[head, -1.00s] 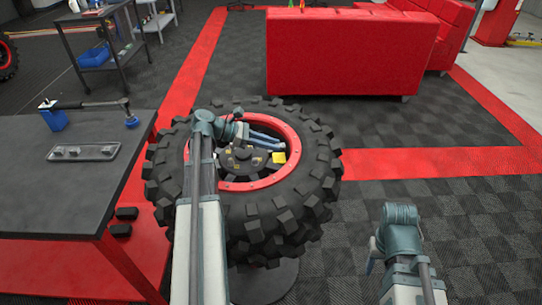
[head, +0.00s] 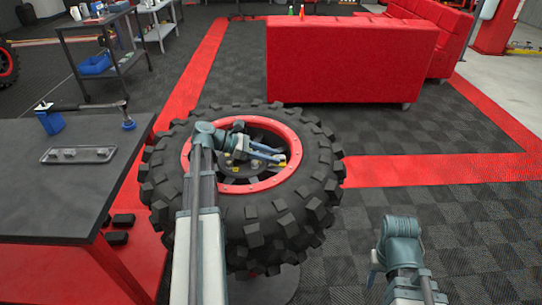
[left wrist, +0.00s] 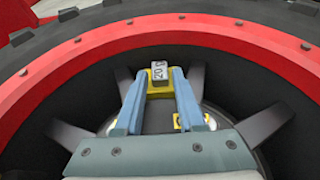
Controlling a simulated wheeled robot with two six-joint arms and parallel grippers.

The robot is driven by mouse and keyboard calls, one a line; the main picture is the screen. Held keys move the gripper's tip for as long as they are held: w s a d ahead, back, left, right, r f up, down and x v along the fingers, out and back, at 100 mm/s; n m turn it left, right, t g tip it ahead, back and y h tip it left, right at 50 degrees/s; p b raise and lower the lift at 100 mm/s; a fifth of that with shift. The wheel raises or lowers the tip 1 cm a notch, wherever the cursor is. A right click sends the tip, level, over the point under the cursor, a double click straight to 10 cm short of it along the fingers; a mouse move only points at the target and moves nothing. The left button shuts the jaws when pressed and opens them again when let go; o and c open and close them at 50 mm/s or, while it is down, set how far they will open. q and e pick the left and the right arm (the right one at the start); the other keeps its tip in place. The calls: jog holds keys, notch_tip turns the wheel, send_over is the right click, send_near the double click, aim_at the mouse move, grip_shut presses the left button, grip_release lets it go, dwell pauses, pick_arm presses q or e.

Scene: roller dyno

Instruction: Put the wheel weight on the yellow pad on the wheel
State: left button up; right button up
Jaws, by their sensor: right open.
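The grey wheel weight (left wrist: 158,73), marked "20", is between my left gripper's fingertips in the left wrist view. It sits at the yellow pad (left wrist: 160,96), whose yellow shows below it and in thin strips at its sides. In the head view only a bit of the pad (head: 283,163) shows by the fingertips. My left gripper (head: 284,157) reaches over the wheel (head: 246,205); its blue fingers (left wrist: 159,76) stand slightly apart from the weight. Whether the weight fully touches the pad is hard to see. My right gripper (head: 374,270) is open, away at the right.
A dark table (head: 50,205) with a grey tray (head: 78,155) of small grey pieces and a blue holder (head: 50,122) stands left. A red sofa (head: 350,60) is behind the wheel. The floor right of the wheel is free.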

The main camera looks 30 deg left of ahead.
pick_arm(q)
jog(key=shift+r, duration=0.1)
jog(key=shift+a+r+p, duration=0.15)
jog(key=shift+r+p, duration=0.1)
jog(key=shift+p, duration=0.05)
jog(key=p+v, duration=0.4)
jog(key=v, duration=0.6)
jog(key=shift+s+a+r, duration=0.1)
jog(key=shift+a+r, duration=0.05)
jog(key=shift+a, duration=0.05)
jog(key=shift+s+a+r, duration=0.1)
jog(key=shift+s+a, duration=0.25)
jog(key=shift+a, duration=0.1)
